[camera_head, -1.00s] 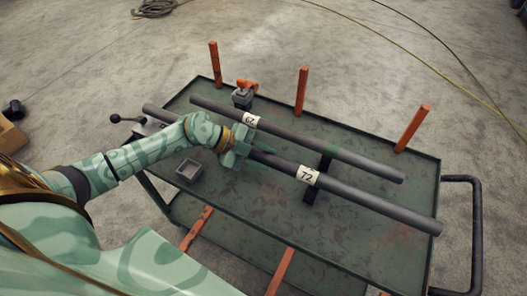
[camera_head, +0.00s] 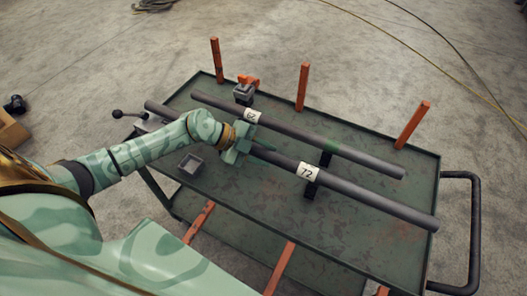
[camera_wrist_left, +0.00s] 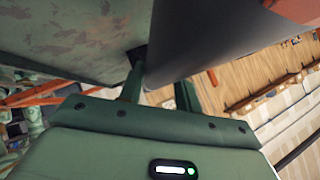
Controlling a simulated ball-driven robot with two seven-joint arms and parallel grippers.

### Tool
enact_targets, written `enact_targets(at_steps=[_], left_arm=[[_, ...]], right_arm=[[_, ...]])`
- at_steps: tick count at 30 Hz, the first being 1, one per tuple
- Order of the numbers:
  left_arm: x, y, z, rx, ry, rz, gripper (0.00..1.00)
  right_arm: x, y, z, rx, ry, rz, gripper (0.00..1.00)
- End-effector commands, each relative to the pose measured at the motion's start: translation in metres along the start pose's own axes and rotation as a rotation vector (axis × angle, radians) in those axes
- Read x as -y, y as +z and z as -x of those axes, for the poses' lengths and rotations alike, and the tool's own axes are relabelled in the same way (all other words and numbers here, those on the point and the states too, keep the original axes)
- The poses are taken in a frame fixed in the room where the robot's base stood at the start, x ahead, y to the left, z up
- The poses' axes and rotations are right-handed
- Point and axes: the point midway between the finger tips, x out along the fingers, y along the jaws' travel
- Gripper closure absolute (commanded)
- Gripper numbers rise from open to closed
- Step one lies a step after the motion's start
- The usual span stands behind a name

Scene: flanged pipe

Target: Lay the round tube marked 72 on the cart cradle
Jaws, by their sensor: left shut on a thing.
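The long grey round tube marked 72 (camera_head: 360,196) lies lengthwise over the cart (camera_head: 385,255), on the side nearer me. My left gripper (camera_head: 243,150) is shut on it, left of its white label. In the left wrist view the tube (camera_wrist_left: 195,40) runs close by the fingers (camera_wrist_left: 160,88). A black cradle support (camera_head: 310,190) shows under the tube near the label. I cannot tell whether the tube touches it. A grey block with a black-knobbed lever (camera_head: 140,119) stands at the tube's left end. My right gripper is not in view.
A second grey tube (camera_head: 345,150) with its own label lies parallel, farther back. Orange posts (camera_head: 303,90) stand along the cart's far edge, with more on the near side. A black handle (camera_head: 476,230) juts right.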

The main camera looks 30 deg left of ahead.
Motion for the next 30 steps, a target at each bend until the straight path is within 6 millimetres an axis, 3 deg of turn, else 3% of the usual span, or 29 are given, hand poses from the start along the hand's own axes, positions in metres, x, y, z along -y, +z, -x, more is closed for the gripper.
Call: enact_targets(at_steps=[27, 28, 30], left_arm=[[-0.003, 0.0043, -0.0048, -0.003, -0.004, 0.0, 1.0], [-0.0028, 0.0041, -0.0046, -0.003, -0.004, -0.001, 0.58], [-0.003, 0.0041, -0.0045, -0.003, -0.003, -0.001, 0.41]], right_arm=[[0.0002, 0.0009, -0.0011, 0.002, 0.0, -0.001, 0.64], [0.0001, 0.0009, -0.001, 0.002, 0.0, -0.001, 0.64], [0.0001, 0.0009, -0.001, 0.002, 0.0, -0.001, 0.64]])
